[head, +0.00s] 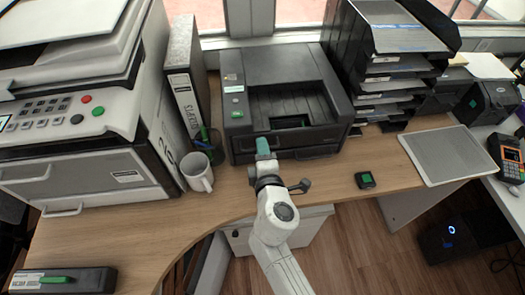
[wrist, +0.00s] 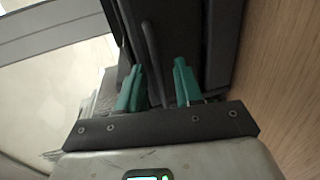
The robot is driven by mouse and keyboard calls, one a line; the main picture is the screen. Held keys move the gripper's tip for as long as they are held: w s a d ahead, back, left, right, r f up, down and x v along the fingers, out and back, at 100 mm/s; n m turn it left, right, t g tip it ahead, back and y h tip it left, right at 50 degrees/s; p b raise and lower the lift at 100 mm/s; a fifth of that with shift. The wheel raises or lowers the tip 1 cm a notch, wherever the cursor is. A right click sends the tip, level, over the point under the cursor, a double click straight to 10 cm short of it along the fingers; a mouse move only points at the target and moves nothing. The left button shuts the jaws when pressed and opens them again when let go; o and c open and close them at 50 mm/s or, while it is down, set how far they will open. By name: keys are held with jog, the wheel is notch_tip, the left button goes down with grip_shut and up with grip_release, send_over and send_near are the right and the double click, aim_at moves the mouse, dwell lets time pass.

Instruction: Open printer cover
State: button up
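The black printer (head: 300,75) stands at the back middle of the counter, with a raised rear top and a recessed tray area in front. Its cover looks down, with no lid standing up. My gripper (head: 263,146), with green fingertips, is at the printer's front edge, left of its middle. In the wrist view my gripper (wrist: 158,68) has its two green fingers apart, in front of the dark printer body (wrist: 175,25). A thin dark ridge shows between the fingers. I cannot tell whether the fingers touch the printer.
A white mug (head: 197,172), a pen holder and a binder (head: 185,90) stand close left of the printer. A large copier (head: 80,120) fills the left. Black letter trays (head: 390,60) stand right. A small black-green item (head: 365,180) lies on the clear front right wood.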

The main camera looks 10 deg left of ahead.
jog(key=shift+c, duration=0.5)
grip_shut()
dwell(0.8)
